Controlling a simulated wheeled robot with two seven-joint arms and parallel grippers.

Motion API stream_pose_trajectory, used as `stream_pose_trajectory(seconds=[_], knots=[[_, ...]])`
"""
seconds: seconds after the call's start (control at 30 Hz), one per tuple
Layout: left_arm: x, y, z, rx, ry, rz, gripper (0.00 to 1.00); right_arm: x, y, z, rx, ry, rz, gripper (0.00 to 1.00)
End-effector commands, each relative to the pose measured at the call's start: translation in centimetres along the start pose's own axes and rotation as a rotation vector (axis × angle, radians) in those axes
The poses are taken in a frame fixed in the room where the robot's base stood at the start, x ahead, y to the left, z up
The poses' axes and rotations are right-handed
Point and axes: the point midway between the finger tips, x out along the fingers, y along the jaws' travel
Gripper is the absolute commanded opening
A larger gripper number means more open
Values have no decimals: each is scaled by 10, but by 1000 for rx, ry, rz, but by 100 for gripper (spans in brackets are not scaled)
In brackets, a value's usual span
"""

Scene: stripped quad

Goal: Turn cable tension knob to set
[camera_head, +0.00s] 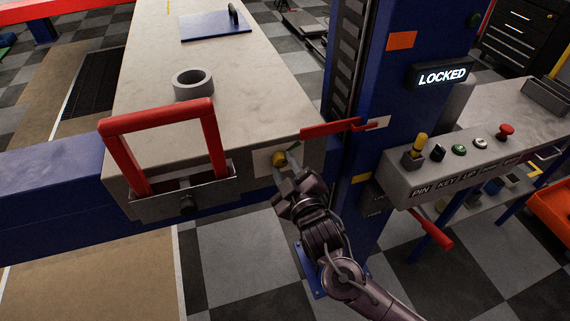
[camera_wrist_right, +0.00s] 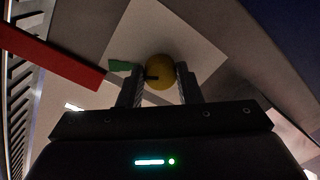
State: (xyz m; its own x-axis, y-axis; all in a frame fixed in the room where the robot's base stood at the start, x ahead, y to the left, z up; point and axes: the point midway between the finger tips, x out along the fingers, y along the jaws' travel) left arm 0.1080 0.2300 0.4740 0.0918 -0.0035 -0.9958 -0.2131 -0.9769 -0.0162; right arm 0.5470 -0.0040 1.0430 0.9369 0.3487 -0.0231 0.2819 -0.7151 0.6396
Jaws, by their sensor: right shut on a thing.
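The cable tension knob (camera_head: 278,158) is a yellow round knob on a pale square plate (camera_head: 264,164) on the front face of the bench. In the right wrist view the knob (camera_wrist_right: 160,72) sits between the two fingers, with a dark pointer mark on its left side. A green mark (camera_wrist_right: 120,66) lies on the plate just left of the knob. My right gripper (camera_head: 284,168) is shut on the knob; it also shows in the right wrist view (camera_wrist_right: 160,88). My left gripper is not in view.
A red lever (camera_head: 330,128) extends above the knob, close to my right gripper. A red handle frame (camera_head: 160,118) stands left. A blue post (camera_head: 400,75) bears a sign reading LOCKED (camera_head: 442,75). A control box (camera_head: 440,170) with several buttons is at right.

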Motion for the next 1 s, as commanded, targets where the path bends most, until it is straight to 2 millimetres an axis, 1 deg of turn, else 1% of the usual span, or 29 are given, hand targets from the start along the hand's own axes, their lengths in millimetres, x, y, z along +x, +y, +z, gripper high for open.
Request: stream_pose_trajectory(seconds=[0.5,0.53,0.67,0.7,0.93,1.0], knots=[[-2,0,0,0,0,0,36,0,0,0,-26,-1,0,9],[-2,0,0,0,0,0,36,0,0,0,-26,-1,0,34],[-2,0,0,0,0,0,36,0,0,0,-26,-1,0,51],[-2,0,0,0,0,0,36,0,0,0,-25,-1,0,53],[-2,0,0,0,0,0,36,0,0,0,-25,-1,0,53],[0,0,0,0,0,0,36,-3,-1,1,-25,-1,-1,53]])
